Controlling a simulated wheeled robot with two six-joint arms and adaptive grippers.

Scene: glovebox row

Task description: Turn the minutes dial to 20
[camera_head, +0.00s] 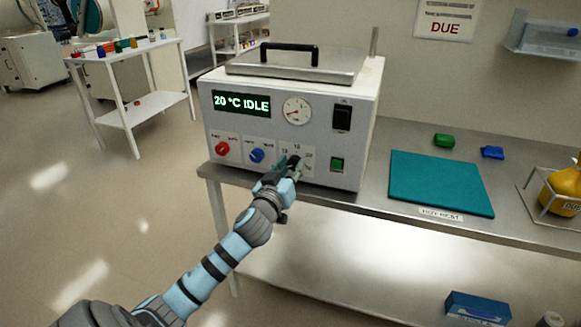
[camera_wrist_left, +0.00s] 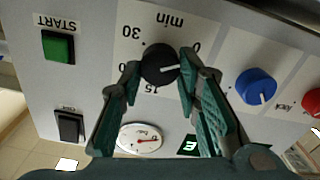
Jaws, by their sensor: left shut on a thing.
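The black minutes dial (camera_wrist_left: 160,62) is on the white front panel of a box-shaped device, below its gauge; it also shows in the head view (camera_head: 292,162). The wrist view is upside down. Around the dial I read "min", 0, 30 and 15; other numbers are partly hidden by my fingers. The dial's white pointer points toward the right finger in the wrist view, away from the 30 side. My left gripper (camera_wrist_left: 160,78) is shut on the dial, one green-padded finger on each side; it shows in the head view (camera_head: 285,172). My right gripper is in neither view.
Beside the dial are a blue knob (camera_head: 257,155), a red knob (camera_head: 222,148) and a green START button (camera_head: 337,165). The display (camera_head: 242,103) reads "20 °C IDLE". A teal mat (camera_head: 440,183) lies on the metal bench to the right, with green and blue items behind it.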

